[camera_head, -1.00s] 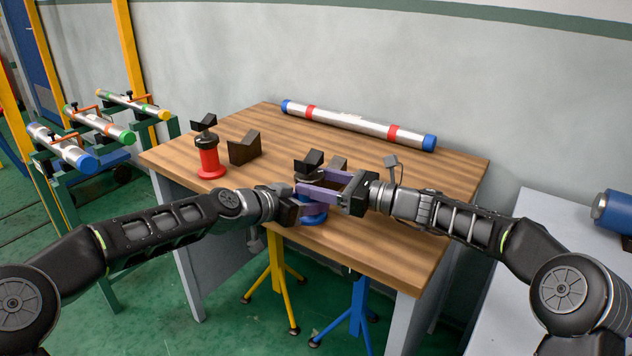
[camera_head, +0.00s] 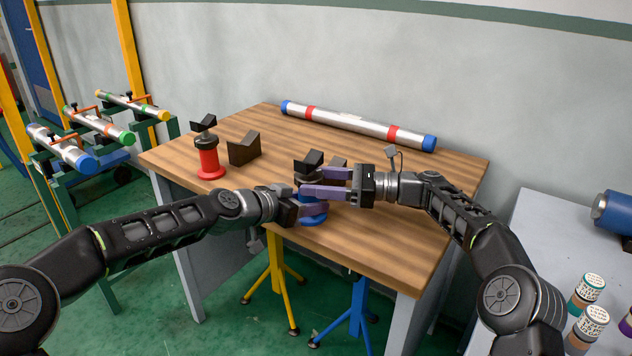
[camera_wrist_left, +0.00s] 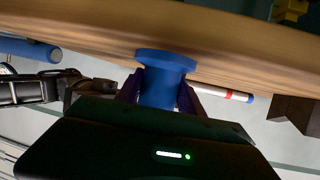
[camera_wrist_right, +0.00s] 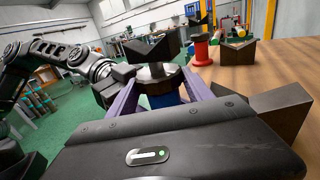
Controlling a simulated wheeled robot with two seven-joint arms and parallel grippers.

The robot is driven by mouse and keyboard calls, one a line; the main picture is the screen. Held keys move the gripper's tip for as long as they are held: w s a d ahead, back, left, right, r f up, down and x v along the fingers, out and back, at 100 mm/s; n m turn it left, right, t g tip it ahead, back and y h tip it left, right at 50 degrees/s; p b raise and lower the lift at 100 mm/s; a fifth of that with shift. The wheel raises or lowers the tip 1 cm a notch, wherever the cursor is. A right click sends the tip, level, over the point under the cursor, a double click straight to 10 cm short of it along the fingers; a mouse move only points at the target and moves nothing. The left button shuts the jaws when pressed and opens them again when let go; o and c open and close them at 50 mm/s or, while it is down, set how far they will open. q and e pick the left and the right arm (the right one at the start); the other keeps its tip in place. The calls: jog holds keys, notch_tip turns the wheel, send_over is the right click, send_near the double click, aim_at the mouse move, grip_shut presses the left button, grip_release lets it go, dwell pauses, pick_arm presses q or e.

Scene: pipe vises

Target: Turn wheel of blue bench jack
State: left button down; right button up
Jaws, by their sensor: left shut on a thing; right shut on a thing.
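The blue bench jack (camera_head: 314,219) stands upright near the front edge of the wooden table, with a black wheel (camera_wrist_right: 158,72) and a black V-shaped head (camera_head: 308,162) above its blue body. My left gripper (camera_head: 318,208) is shut on the blue body low down, and its fingers lie on both sides of the body (camera_wrist_left: 160,88) in the left wrist view. My right gripper (camera_head: 312,183) is above the left one, shut on the wheel from the right. In the head view the fingers hide most of the wheel.
A red jack (camera_head: 209,163) and a dark V-block (camera_head: 244,148) stand to the left on the table (camera_head: 400,235). Another small block (camera_head: 338,163) is just behind the blue jack. A long pipe (camera_head: 355,125) lies along the back. Yellow and blue stands are below the front edge.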

jog(key=o, duration=1.4)
jog(key=shift+c, duration=0.2)
jog(key=shift+d, duration=0.15)
jog(key=d, duration=0.4)
jog(key=s+d, duration=0.1)
jog(key=d, duration=0.2)
jog(key=s+d, duration=0.1)
jog(key=d, duration=0.3)
jog(key=shift+d, duration=0.35)
jog(key=shift+c, duration=0.3)
